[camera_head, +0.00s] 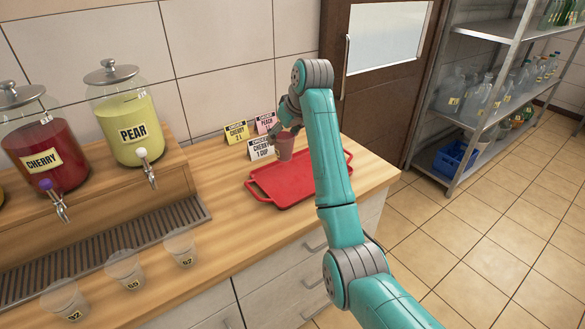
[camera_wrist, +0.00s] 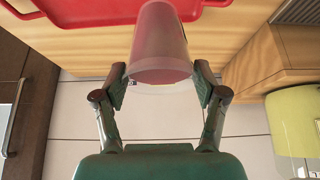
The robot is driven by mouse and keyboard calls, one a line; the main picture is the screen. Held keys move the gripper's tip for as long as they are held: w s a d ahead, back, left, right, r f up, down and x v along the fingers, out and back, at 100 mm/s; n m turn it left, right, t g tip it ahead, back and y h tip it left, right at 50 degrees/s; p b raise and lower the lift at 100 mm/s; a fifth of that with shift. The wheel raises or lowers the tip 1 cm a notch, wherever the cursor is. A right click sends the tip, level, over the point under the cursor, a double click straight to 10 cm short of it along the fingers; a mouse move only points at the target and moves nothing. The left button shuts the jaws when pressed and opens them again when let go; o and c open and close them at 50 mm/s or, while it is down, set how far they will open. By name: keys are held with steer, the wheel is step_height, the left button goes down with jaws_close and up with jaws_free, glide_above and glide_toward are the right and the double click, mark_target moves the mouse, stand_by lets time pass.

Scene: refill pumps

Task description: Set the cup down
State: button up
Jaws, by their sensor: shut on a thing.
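The cup (camera_head: 285,147) is clear plastic with a reddish-pink content, and it is upright at the red tray (camera_head: 262,192). My gripper (camera_head: 285,131) is shut on the cup near its rim, on the far side of the tray. In the wrist view, the two fingers (camera_wrist: 160,88) press on either side of the cup (camera_wrist: 160,45). The red tray (camera_wrist: 75,8) shows behind the cup's base there. I cannot tell whether the base touches the tray. My arm hides part of the tray's right side in the head view.
Order cards (camera_head: 237,133) stand at the tray's back edge. Several empty cups (camera_head: 180,247) stand along the counter's front left, before the drip grate (camera_head: 150,232). Cherry (camera_head: 40,150) and pear (camera_head: 130,125) dispensers stand at left. The tray's left part is clear.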

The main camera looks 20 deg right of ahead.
steer(key=shift+w+f, duration=0.15)
steer(key=shift+f, duration=0.1)
step_height(320, 180, down, 9)
steer(key=shift+a+f, duration=0.1)
steer(key=shift+f, duration=0.1)
steer(key=shift+f, duration=0.1)
steer(key=o, duration=1.4)
steer(key=v, duration=1.2)
